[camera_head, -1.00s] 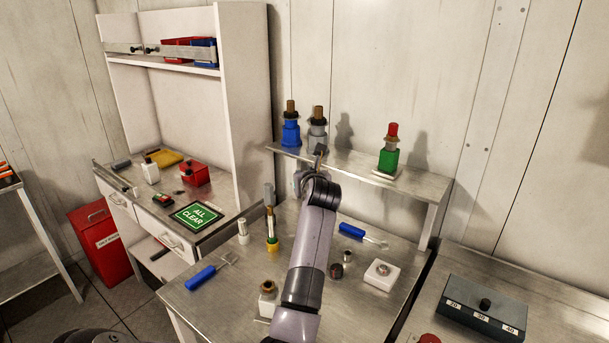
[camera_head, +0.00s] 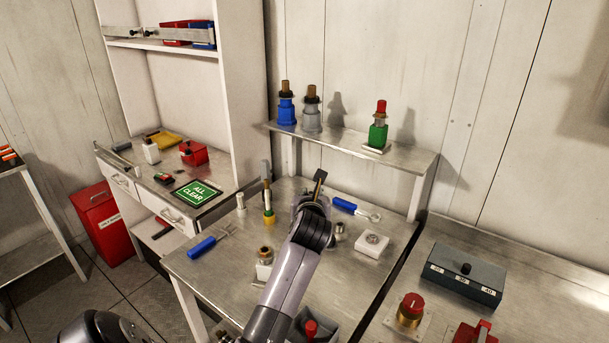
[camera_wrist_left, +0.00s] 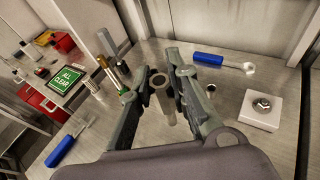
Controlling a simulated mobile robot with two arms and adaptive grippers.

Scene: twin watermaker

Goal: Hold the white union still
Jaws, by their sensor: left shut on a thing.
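My left gripper (camera_head: 312,200) reaches over the middle of the steel bench. In the left wrist view its two fingers (camera_wrist_left: 158,75) stand on either side of a pale cylinder with a darker round ring on top. I take this to be the white union (camera_wrist_left: 166,108); its lower part is hard to make out. The gripper is shut on it. In the head view the fingers and wrist cover most of it. My right gripper is not in view.
The raised shelf (camera_head: 350,150) behind holds blue, grey and green parts.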

